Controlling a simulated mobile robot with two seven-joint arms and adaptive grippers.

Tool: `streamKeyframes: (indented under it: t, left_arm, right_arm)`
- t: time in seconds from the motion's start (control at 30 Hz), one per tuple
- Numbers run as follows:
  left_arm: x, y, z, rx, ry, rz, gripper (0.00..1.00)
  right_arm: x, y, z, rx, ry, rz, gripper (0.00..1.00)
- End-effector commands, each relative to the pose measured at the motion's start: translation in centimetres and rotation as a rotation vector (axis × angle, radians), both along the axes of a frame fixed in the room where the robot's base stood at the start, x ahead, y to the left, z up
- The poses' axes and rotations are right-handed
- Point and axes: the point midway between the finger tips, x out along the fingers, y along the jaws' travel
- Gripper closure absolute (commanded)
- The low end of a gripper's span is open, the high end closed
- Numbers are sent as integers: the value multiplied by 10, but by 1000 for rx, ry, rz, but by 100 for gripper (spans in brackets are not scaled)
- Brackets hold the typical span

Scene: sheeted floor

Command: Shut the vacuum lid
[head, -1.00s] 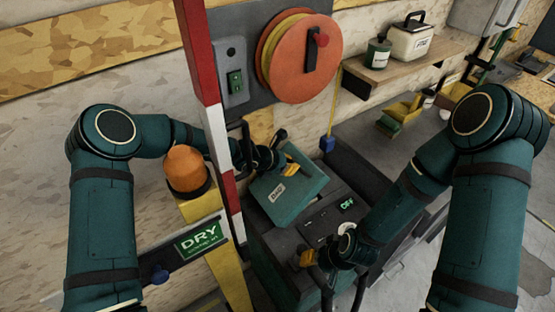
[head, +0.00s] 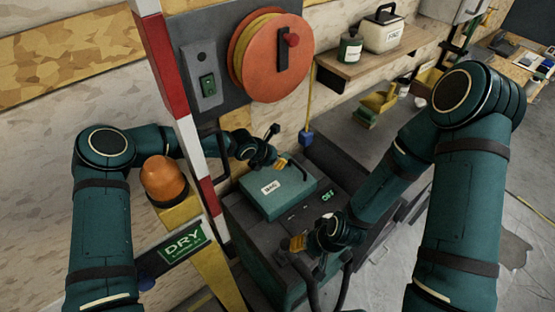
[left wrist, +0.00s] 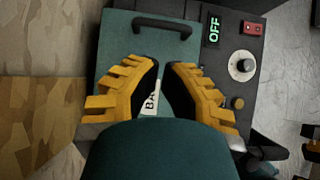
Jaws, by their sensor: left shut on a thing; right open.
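The vacuum (head: 245,225) is a dark cabinet with a green lid (head: 295,196) on its top, labelled BAG. The lid looks nearly flat; I cannot tell if its edge touches the body. My left gripper (head: 288,162) is at the lid's far edge. In the left wrist view its yellow fingers (left wrist: 165,80) are close together over the lid (left wrist: 120,60), either side of the label; their contact is partly hidden. A black handle (left wrist: 148,24) shows beyond them. My right gripper (head: 292,243) is open beside the vacuum's front, near a black bar (head: 306,272).
A panel beside the lid shows OFF (left wrist: 214,30), a red switch (left wrist: 252,28) and a knob (left wrist: 241,66). A red-white post (head: 172,85), orange beacon (head: 163,180) and DRY sign (head: 185,242) stand left. A shelf (head: 345,78) is behind.

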Motion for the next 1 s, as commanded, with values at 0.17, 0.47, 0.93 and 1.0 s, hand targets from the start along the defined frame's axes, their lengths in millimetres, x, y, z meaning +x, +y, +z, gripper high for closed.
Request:
streamKeyframes:
  t: [0.17, 0.47, 0.93, 1.0]
  left_arm:
    - [-1, 1, 1, 0, 0, 0, 100]
    - [-15, 25, 35, 2, -2, 1, 100]
    - [-41, 61, 90, 0, 0, 0, 100]
    - [-42, 62, 93, -1, -1, 0, 100]
  right_arm:
    - [0, 0, 0, 0, 0, 0, 53]
    - [0, 0, 0, 0, 0, 0, 53]
    - [0, 0, 0, 0, 0, 0, 53]
    - [0, 0, 0, 0, 0, 0, 53]
